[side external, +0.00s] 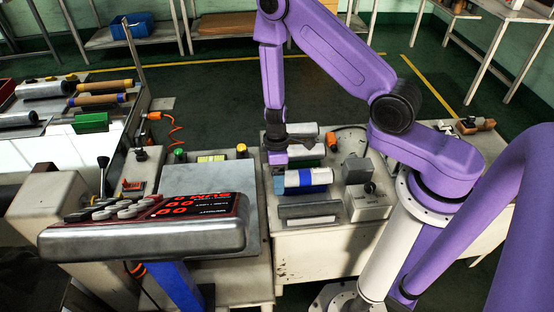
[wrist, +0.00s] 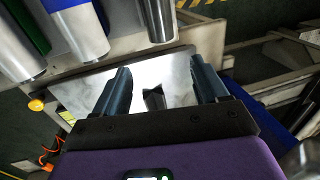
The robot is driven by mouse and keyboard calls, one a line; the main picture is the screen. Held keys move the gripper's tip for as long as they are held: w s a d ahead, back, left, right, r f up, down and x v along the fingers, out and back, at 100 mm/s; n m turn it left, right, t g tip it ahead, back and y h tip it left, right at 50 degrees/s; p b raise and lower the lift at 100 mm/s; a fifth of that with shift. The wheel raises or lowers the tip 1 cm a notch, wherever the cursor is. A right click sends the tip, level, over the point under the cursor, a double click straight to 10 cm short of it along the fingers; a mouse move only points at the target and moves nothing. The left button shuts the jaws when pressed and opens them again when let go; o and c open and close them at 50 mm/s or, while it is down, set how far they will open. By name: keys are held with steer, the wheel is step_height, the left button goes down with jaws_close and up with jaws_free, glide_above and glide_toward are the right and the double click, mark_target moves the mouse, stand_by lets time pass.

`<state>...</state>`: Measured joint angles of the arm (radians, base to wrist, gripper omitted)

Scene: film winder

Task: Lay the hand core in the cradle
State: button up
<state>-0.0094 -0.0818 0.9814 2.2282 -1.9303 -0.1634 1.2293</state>
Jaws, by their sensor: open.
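My gripper (side external: 279,168) points down at the left edge of the small bench. In the wrist view its two dark fingers (wrist: 160,80) are apart with nothing held between them. A silvery roll with a blue band (side external: 306,179) lies just right of the fingers; a blue-banded silver roll (wrist: 78,30) also shows in the wrist view. A plain grey metal cylinder (wrist: 157,18) enters that view at the top, beyond the fingers. I cannot tell which piece is the hand core. No cradle can be told for certain; a small dark notched shape (wrist: 153,99) shows between the fingers.
The control panel (side external: 150,225) stands at front left. A flat metal plate (side external: 200,190) left of my gripper looks clear. More rolls (side external: 100,86) lie at far left.

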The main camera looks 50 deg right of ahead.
steer(key=shift+w+d+r, duration=0.15)
steer(key=shift+r, duration=0.8)
steer(key=shift+w+d+r, duration=0.1)
steer(key=shift+d+r, duration=0.05)
steer(key=shift+r, duration=0.75)
steer(key=shift+w+d+r, duration=0.15)
steer(key=shift+r, duration=0.8)
steer(key=w+a+r+t, duration=0.3)
steer(key=w+r+t, duration=0.2)
steer(key=w+r, duration=0.25)
steer(key=s+r+t+h, duration=0.2)
steer(key=s+r+t, duration=0.1)
steer(key=r, duration=0.5)
steer(key=s+d+r+n+g, duration=0.1)
steer(key=s+r+g, duration=0.2)
steer(key=s, duration=1)
steer(key=s+d+r+n+g, duration=0.1)
steer(key=s+r+n+g, duration=0.1)
steer(key=s, duration=1.1)
steer(key=shift+r+n+g+y, duration=0.3)
steer(key=shift+r+g+y, duration=0.1)
steer(key=shift+r+g, duration=0.3)
